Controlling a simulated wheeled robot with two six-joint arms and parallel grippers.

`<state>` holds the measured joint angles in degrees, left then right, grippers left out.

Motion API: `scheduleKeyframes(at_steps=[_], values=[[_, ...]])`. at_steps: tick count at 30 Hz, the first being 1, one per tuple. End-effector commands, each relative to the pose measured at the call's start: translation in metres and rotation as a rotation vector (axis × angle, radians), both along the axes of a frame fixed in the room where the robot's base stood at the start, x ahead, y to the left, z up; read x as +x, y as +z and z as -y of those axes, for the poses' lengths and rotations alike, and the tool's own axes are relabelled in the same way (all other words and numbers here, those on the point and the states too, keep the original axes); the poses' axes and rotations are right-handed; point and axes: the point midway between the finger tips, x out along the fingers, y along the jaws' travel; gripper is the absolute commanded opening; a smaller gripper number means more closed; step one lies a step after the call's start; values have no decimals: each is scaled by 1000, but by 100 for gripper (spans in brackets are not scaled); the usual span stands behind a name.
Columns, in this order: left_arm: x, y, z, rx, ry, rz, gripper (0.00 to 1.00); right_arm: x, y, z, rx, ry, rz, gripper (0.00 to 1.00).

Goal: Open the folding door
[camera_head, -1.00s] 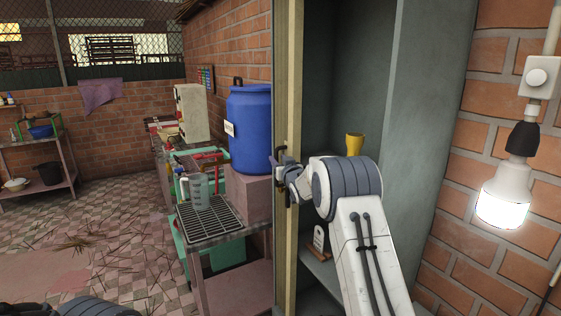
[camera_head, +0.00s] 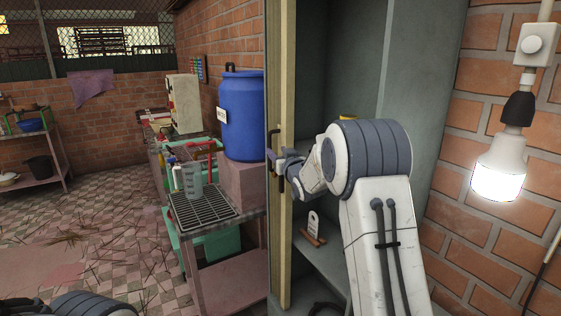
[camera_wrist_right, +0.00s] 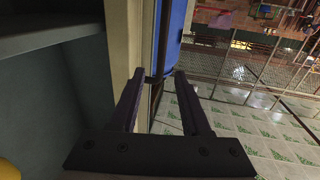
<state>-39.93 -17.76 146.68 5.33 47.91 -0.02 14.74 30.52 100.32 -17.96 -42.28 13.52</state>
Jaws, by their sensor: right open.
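The folding door shows edge-on as a tall beige panel (camera_head: 287,80) at the front left of the grey cabinet, which stands open toward me. A dark bar handle (camera_head: 272,148) is on the door's left side. My right gripper (camera_head: 277,170) is at the lower part of this handle. In the right wrist view the two fingers (camera_wrist_right: 158,90) are apart, with the dark handle (camera_wrist_right: 150,80) showing between their tips; I cannot tell whether they touch it. The door's edge (camera_wrist_right: 119,40) runs left of the fingers. My left gripper is out of view; only part of my left arm shows.
Inside the cabinet (camera_head: 425,90) are a yellow cup (camera_head: 348,117), mostly hidden by my arm, and a small white tag-like item (camera_head: 314,222). A blue barrel (camera_head: 241,115) and a metal-topped table (camera_head: 205,212) stand left of the door. A lit bulb (camera_head: 498,172) hangs right.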

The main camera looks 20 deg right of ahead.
Motion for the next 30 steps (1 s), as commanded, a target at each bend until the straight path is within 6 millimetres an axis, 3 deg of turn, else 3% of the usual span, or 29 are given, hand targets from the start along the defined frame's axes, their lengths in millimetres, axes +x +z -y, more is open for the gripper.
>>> scheduleKeyframes(at_steps=[7, 23, 26, 30], values=[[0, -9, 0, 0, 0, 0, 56, -23, 0, -1, 1, 0, 0, 47], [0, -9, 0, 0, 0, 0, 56, -24, 0, -5, 1, 3, -8, 47], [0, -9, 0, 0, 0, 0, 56, -30, -6, -29, 5, 22, -66, 47], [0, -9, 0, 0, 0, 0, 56, -60, -31, -102, 6, 84, -264, 47]])
